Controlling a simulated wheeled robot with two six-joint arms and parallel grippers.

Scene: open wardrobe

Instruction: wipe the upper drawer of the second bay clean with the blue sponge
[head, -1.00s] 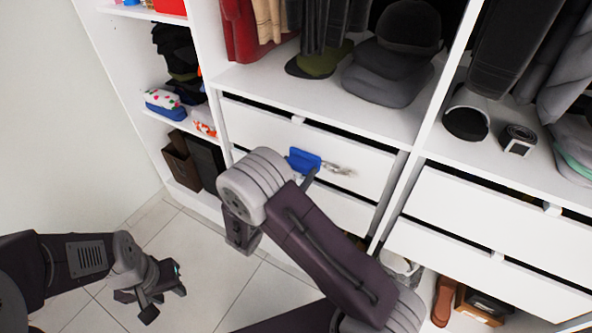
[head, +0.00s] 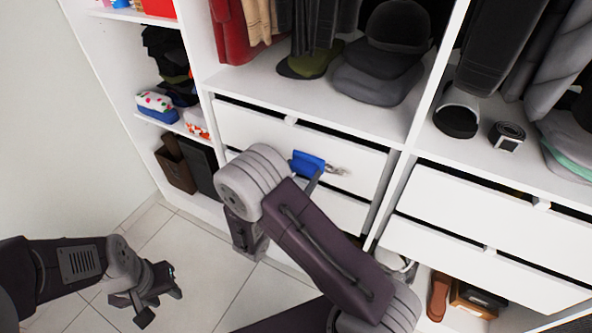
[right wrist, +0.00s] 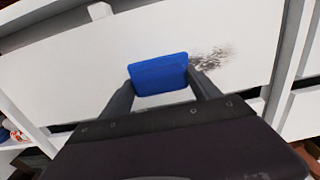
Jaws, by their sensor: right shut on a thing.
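The upper drawer (head: 240,124) of the second bay has a white front with a small knob at its top edge. A grey-brown smudge (head: 335,170) marks its right part; the smudge also shows in the right wrist view (right wrist: 212,62). My right gripper (right wrist: 160,92) is shut on the blue sponge (right wrist: 158,72), which is at the drawer front just left of the smudge. The sponge also shows in the head view (head: 307,162). Whether it touches the front is hard to tell. My left gripper (head: 158,304) is apart from the wardrobe, low over the floor, fingers spread and empty.
A lower drawer (head: 345,212) sits beneath, partly hidden by my right arm. Caps (head: 385,70) and hanging clothes are above. White drawers (head: 480,205) stand in the bay to the right. A dark brown box (head: 175,168) is at left. The tiled floor (head: 150,230) is clear.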

